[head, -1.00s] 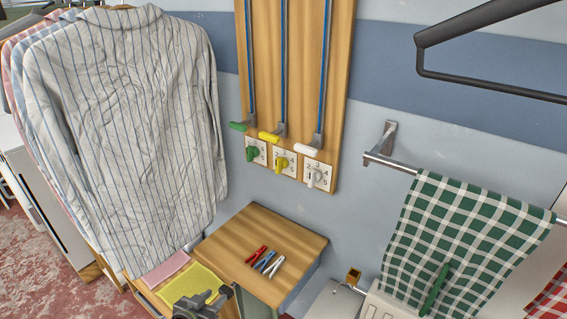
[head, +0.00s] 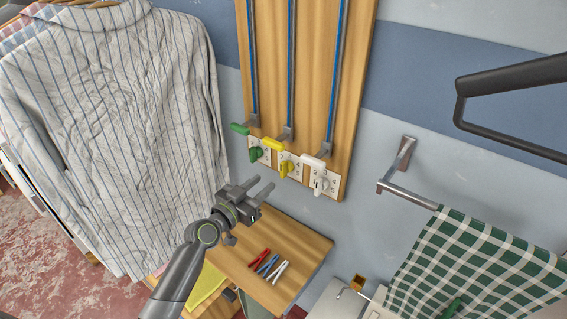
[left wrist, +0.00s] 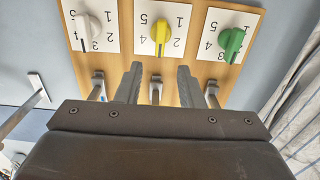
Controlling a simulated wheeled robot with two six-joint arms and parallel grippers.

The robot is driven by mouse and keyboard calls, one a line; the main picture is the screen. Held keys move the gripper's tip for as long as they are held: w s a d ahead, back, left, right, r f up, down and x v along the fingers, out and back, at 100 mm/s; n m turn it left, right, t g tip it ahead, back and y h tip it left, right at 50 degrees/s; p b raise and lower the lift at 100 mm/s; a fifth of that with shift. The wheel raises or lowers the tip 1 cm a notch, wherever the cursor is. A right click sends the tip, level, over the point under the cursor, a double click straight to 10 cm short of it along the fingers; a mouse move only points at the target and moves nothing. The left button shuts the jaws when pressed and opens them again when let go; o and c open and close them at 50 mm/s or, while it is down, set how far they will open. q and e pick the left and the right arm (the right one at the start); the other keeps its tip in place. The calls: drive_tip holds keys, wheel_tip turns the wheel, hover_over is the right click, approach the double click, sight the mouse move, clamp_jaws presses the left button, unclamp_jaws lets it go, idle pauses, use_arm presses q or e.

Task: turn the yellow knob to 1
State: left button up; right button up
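The yellow knob (head: 284,169) is the middle one of three knobs on white numbered plates at the foot of a wooden wall panel. In the left wrist view the yellow knob (left wrist: 161,31) appears upside down, with its dark mark toward the picture's bottom. The 1 is at its right; the number at the mark is hard to read. My left gripper (head: 264,188) is below and in front of the knobs, apart from them. Its two fingers (left wrist: 158,82) are spread and empty, roughly in line with the yellow knob. My right gripper is not in view.
A green knob (head: 256,154) and a white knob (head: 320,185) flank the yellow one. Lever handles, including a yellow one (head: 274,144), jut out just above. A wooden shelf (head: 302,238) with clothespins lies below. A striped shirt (head: 110,130) hangs left, a towel rail (head: 408,195) right.

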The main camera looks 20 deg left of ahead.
sight(281, 168)
use_arm(q)
drive_tip(key=x, duration=1)
drive_tip(key=shift+p, duration=0.4)
drive_tip(key=shift+w, duration=0.1)
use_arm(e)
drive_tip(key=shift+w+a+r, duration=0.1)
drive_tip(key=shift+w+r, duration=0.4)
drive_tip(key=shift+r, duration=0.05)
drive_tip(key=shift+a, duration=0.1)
use_arm(q)
drive_tip(key=c, duration=0.6)
drive_tip(key=shift+c, duration=0.2)
drive_tip(key=shift+f+n, duration=0.1)
drive_tip(key=shift+n, duration=0.4)
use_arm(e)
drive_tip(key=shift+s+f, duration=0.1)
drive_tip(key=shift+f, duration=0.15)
